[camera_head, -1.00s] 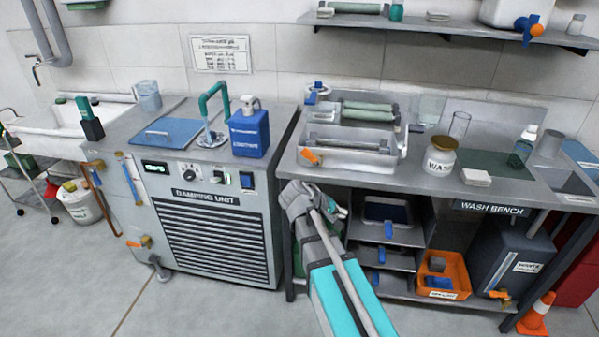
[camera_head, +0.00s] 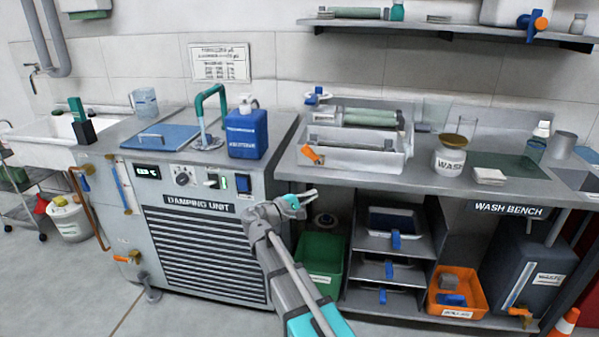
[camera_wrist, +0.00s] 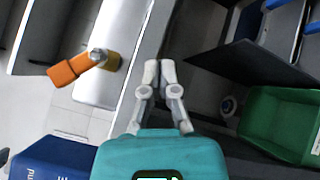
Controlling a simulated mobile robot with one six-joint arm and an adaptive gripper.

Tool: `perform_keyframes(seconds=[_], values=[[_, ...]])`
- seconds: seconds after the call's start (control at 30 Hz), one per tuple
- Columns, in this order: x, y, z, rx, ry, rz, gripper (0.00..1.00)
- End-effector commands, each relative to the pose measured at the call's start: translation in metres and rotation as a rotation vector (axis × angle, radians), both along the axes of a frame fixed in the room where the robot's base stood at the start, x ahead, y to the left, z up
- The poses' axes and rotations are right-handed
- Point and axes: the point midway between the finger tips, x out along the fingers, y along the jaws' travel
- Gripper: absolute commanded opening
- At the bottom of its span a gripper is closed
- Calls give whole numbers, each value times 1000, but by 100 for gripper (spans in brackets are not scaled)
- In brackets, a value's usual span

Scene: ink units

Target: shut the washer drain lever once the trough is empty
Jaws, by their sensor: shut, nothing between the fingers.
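The washer trough (camera_head: 350,160) is a pale metal tub on the wash bench, with a green roller above its rear. I cannot tell whether liquid lies in it. The orange drain lever (camera_head: 311,154) is at its front left corner, handle slanting up and left. In the wrist view the lever (camera_wrist: 72,70) lies left of my fingers, with a silver and brass pivot. My gripper (camera_head: 312,193) is below the bench's front edge, under the lever and apart from it. Its fingers show shut and empty in the wrist view (camera_wrist: 159,70).
A blue jug (camera_head: 247,133) stands on the damping unit (camera_head: 205,250), left of the bench. A green crate (camera_head: 320,258) sits beneath the bench, beside shelves with blue-handled trays (camera_head: 395,220). An orange bin (camera_head: 455,295) is further right.

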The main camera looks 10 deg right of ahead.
Motion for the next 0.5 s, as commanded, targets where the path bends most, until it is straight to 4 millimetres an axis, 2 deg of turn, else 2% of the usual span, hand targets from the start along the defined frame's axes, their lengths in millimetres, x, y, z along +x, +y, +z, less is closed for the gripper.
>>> perform_keyframes(seconds=[0.03,0.5], values=[[6,9,-8,-37,-2,12,0],[31,86,-8,-397,-43,85,0]])
